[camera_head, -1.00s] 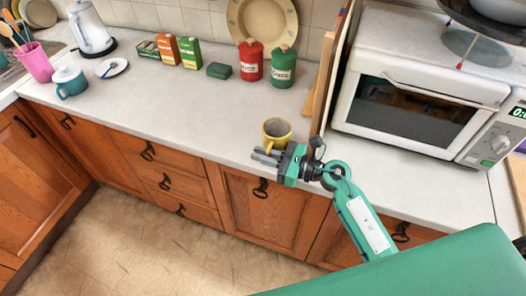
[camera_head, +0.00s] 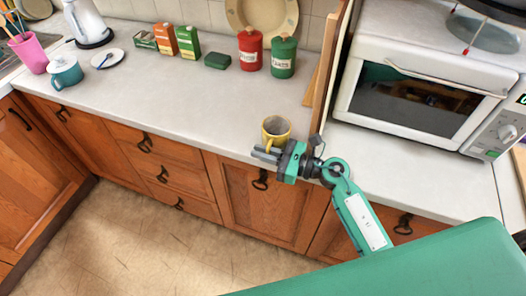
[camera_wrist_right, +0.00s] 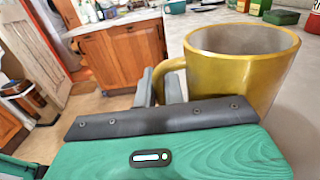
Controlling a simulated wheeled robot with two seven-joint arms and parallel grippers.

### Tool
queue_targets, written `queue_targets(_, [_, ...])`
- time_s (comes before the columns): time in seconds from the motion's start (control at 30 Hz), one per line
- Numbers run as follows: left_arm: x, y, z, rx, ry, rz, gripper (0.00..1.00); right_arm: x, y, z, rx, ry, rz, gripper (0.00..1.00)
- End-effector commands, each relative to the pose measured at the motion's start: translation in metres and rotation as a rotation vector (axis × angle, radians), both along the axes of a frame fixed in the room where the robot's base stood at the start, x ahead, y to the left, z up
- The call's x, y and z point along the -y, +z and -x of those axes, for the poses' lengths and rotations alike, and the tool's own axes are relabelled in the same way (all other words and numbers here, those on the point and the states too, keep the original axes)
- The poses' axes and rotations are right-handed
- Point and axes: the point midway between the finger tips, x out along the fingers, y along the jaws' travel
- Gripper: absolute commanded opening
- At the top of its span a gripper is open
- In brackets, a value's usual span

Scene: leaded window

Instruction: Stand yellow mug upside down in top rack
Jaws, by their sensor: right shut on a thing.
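The yellow mug (camera_head: 276,130) is upright at the front edge of the counter, with its open mouth facing up. My right gripper (camera_head: 262,154) is at the mug's near side and is shut on its handle. In the right wrist view the yellow mug (camera_wrist_right: 238,68) fills the upper right, and the fingers (camera_wrist_right: 158,88) close on the handle at its left side. I cannot tell whether the mug's base touches the counter. My left gripper is not in view.
A microwave (camera_head: 425,95) stands right of a wooden board (camera_head: 328,75). Red (camera_head: 250,50) and green (camera_head: 283,56) canisters stand behind the mug. The counter's middle (camera_head: 165,95) is clear.

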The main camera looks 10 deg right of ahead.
Motion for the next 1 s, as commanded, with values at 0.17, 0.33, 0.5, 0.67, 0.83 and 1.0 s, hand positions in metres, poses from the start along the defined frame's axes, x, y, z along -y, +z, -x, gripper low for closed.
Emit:
queue_targets(0.17, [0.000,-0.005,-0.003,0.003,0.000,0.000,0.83,0.000,-0.004,0.000,0.001,0.000,0.000,0.00])
queue_targets(0.33, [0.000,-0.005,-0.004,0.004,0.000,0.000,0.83,0.000,-0.004,0.000,0.001,0.000,0.000,0.24])
queue_targets(0.5, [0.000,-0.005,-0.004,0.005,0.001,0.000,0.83,0.000,-0.005,0.000,0.001,0.000,0.000,0.36])
queue_targets(0.67, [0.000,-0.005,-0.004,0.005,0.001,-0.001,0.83,0.000,-0.006,0.000,-0.001,0.000,0.000,0.36])
queue_targets(0.83, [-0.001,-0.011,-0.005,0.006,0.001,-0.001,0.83,0.011,-0.009,0.007,-0.001,-0.001,0.002,0.36])
queue_targets(1.0, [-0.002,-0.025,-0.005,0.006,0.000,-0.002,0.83,0.038,-0.011,0.026,-0.001,0.000,0.004,0.36])
